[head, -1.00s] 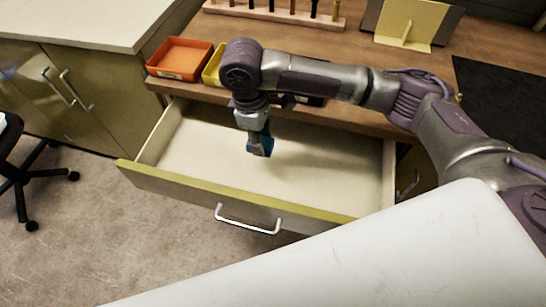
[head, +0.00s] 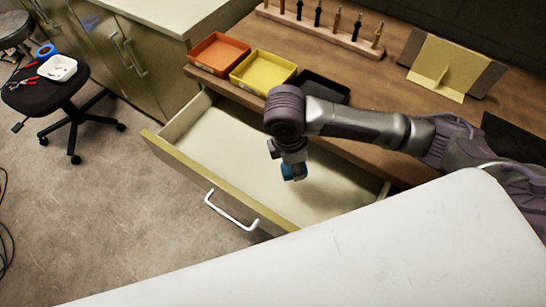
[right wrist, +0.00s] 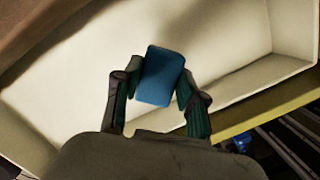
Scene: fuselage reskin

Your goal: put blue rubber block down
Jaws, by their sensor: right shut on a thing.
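The blue rubber block (head: 294,171) is held in my right gripper (head: 293,167), over the open drawer (head: 222,143). In the right wrist view the block (right wrist: 160,75) sits between the two fingers of the gripper (right wrist: 160,95), with the pale drawer floor (right wrist: 75,85) behind it. The fingers are shut on the block's sides. I cannot tell whether the block touches the drawer floor. The drawer looks empty apart from shadows, and its right part is partly hidden by my arm. My left gripper is not in view.
Orange (head: 218,54), yellow (head: 263,72) and black (head: 322,88) trays stand on the wooden bench (head: 375,88) behind the drawer. A tool rack (head: 325,34) and a yellow stand (head: 445,68) are further back. A stool (head: 50,97) holding a white tray is at the left.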

